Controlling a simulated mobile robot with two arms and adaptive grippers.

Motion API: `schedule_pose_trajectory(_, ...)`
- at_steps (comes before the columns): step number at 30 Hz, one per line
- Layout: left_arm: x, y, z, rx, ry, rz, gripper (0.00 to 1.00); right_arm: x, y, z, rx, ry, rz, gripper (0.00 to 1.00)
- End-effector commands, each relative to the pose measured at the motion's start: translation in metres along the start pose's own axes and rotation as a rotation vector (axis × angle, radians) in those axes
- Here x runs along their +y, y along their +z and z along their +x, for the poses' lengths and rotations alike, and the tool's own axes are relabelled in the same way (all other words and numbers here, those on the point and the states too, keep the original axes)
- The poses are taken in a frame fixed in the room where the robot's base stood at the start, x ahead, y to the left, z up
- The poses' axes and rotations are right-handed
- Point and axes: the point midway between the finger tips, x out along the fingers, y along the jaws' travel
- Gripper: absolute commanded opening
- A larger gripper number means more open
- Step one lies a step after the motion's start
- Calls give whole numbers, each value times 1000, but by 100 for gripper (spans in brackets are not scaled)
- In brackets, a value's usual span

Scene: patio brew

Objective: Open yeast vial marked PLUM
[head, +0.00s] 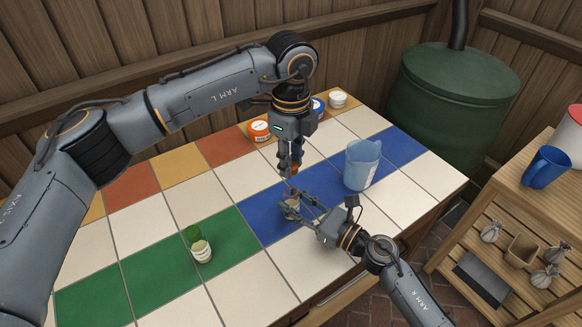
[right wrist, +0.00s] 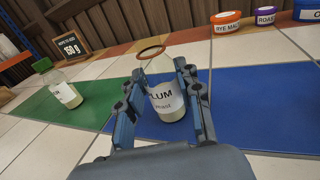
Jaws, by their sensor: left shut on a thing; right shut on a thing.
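The PLUM yeast vial (right wrist: 166,98) is a clear glass bottle with pale contents and a white label. It stands upright on the blue tiles, and its mouth shows an open brown ring with no lid over it. My right gripper (head: 300,205) is shut around its body, one finger on each side; in the right wrist view the fingers partly cover the label. My left gripper (head: 291,166) points down just above the vial, shut on a small red-brown cap (head: 293,171), apart from the vial's mouth.
A green-capped vial (head: 201,249) stands on the green tiles. A blue pitcher (head: 362,166) stands close to the right of my grippers. Lidded tubs, one orange (head: 259,130), line the back edge. A wooden shelf (head: 530,200) stands at the right.

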Motion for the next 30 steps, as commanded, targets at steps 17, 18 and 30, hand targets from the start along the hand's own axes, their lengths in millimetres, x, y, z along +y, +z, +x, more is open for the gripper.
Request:
schedule_pose_trajectory(17, 0, 0, 0, 0, 1, 0, 0, 0, 0, 0, 0, 0, 0, 61)
schedule_pose_trajectory(18, 0, 0, 0, 0, 1, 0, 0, 0, 0, -1, 0, 0, 0, 61)
schedule_pose_trajectory(30, 0, 0, 0, 0, 0, 0, 0, 1, -2, -66, 4, 0, 1, 61)
